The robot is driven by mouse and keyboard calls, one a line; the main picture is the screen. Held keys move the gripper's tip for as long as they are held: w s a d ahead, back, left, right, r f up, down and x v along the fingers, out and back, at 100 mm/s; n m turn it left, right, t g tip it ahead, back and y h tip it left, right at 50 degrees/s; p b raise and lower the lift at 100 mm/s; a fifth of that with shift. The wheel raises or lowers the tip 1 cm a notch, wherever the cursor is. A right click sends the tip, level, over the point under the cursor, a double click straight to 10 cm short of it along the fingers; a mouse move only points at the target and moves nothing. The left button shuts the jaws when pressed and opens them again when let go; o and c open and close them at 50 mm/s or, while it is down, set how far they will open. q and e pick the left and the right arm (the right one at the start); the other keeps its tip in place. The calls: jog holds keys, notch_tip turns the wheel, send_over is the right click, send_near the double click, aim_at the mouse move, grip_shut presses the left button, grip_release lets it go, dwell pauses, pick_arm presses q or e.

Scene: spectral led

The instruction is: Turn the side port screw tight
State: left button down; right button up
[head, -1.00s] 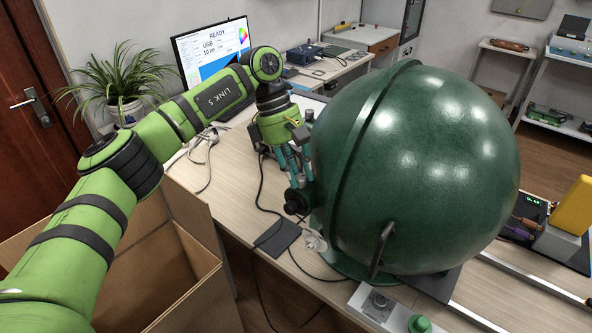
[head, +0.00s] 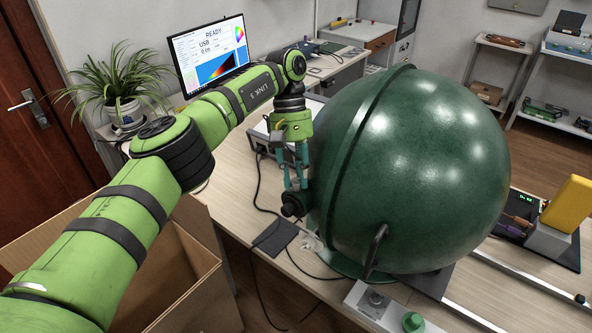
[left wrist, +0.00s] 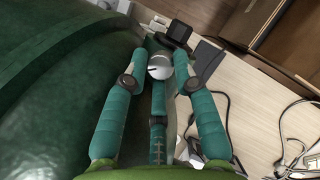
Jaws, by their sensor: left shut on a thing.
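The large dark green sphere (head: 430,160) stands on the bench, and the black side port (head: 292,203) sticks out of its left side. My left gripper (head: 295,184) reaches down to this port from above. In the left wrist view my left gripper (left wrist: 160,62) has its teal fingers closed around a small silver screw head (left wrist: 159,67) beside the black port (left wrist: 179,31). The fingers hide part of the screw, and it cannot be made out in the head view. My right gripper is not in view.
An open cardboard box (head: 195,290) stands at the front left. A monitor (head: 210,55) and a potted plant (head: 122,85) are behind my arm. Cables lie on the bench (head: 235,175) left of the sphere. A grey box with a green knob (head: 413,322) is at the front.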

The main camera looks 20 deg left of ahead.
aim_at(296, 180)
pick_arm(q)
jog(key=shift+s+f, duration=0.15)
dwell(0.3)
jog(key=c, duration=1.1)
grip_release()
jog(key=shift+o, duration=0.2)
jog(key=shift+s, duration=0.15)
jog(key=shift+r, duration=0.2)
jog(key=shift+r, duration=0.2)
notch_tip(296, 180, up, 10)
jog(key=shift+f, duration=0.2)
